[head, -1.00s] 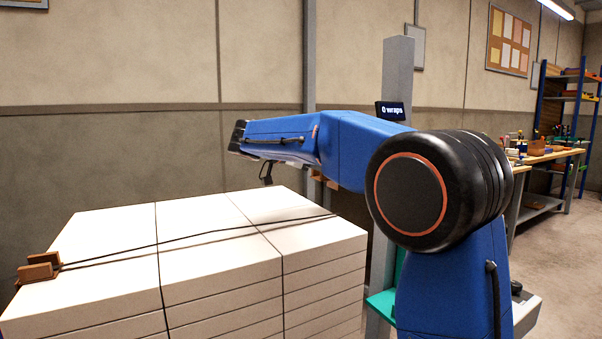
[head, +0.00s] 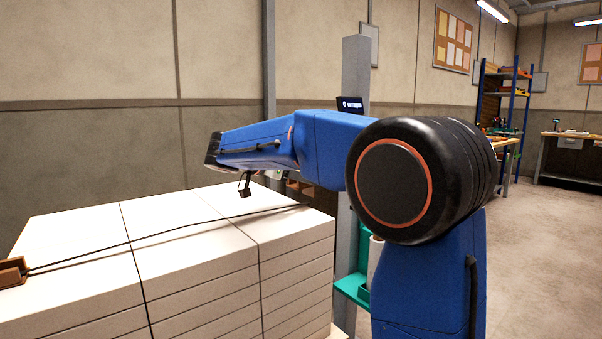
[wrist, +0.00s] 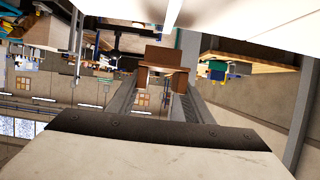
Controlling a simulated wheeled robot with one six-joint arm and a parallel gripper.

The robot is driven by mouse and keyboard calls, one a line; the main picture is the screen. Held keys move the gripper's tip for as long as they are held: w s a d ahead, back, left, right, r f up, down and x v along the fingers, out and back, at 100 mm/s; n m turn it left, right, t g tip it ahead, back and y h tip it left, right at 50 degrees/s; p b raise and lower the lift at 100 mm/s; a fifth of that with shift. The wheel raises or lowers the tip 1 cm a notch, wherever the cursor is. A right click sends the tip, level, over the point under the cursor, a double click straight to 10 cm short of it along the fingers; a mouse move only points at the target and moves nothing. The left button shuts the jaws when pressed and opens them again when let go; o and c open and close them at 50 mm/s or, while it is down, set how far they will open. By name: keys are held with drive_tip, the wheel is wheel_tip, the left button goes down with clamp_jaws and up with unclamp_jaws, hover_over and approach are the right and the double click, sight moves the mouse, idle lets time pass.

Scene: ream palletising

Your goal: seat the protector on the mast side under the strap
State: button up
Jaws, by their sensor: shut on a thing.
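My gripper (wrist: 163,88) is shut on a brown corner-shaped protector (wrist: 165,62), held between its two grey fingers in the wrist view. The dark strap (head: 180,229) runs across the top of the white ream stack (head: 200,222) toward the mast side. Another brown protector (head: 12,271) sits at the stack's left edge, at the strap's end.
The grey mast stands just beyond the stack's right side, with a small display (head: 350,104) and a green bracket (head: 352,289). White surfaces (wrist: 268,32) lie close along the top of the wrist view. Workbenches and a blue shelf (head: 505,110) stand far behind; the right floor is clear.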

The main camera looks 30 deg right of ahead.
sight(301, 206)
drive_tip(key=shift+f, duration=3.1)
drive_tip(key=o, duration=1.1)
drive_tip(key=v, duration=1.7)
drive_tip(key=shift+a+r, duration=0.15)
drive_tip(key=shift+r, duration=0.05)
drive_tip(key=shift+s, duration=0.1)
